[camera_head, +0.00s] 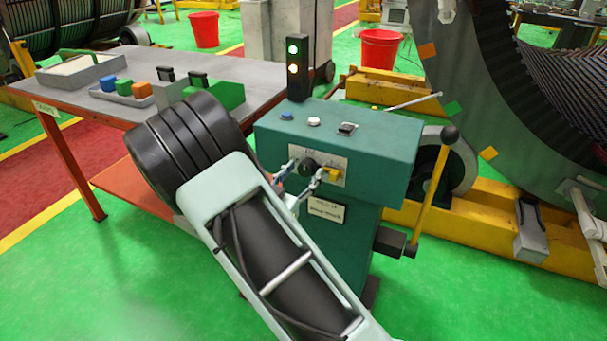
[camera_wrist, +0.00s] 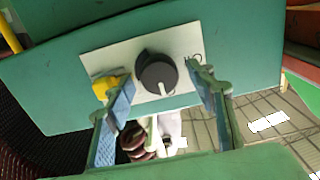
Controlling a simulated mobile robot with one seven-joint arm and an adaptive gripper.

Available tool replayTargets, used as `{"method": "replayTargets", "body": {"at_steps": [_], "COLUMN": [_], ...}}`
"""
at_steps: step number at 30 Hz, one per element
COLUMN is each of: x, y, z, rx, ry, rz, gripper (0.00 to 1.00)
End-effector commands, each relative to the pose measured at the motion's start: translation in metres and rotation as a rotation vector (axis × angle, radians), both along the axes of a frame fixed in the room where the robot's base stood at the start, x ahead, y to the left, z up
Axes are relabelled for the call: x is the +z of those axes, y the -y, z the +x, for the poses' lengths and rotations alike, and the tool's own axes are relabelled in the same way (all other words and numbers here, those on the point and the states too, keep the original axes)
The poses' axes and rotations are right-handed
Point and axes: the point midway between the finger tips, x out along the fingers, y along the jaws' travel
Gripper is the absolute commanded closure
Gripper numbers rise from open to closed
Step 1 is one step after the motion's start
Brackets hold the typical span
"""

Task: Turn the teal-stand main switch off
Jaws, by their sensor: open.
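The teal stand (camera_head: 375,150) has a pale plate (camera_head: 326,152) on its front with a round black main switch knob (camera_head: 309,167). In the wrist view the knob (camera_wrist: 158,75) shows a white pointer mark at its lower edge, and I/O-like marks are near the plate's right end. A yellow part (camera_head: 333,173) sits beside the knob; it shows left of it in the wrist view (camera_wrist: 105,87). My gripper (camera_head: 305,174) is open, its fingers on either side of the knob, with gaps visible in the wrist view (camera_wrist: 163,95). Contact is not visible.
A signal tower (camera_head: 298,68) on the stand shows a green and a yellowish light. A yellow lever (camera_head: 432,190) rises at the stand's right. A grey table (camera_head: 110,105) with coloured blocks stands left. The big stator ring (camera_head: 470,70) is behind right.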

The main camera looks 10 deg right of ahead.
Motion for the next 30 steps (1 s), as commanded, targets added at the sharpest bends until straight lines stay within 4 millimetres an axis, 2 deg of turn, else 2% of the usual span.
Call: {"method": "replayTargets", "body": {"at_steps": [11, 23, 30], "x": [0.0001, 0.0001, 0.0009], "y": [0.0044, 0.0042, 0.0041], "z": [0.0058, 0.0056, 0.0055], "rx": [0.000, 0.000, 0.000], "ry": [-0.001, -0.001, -0.014], "rz": [-0.001, -0.001, -0.019], "gripper": [0.49, 0.91, 0.91]}}
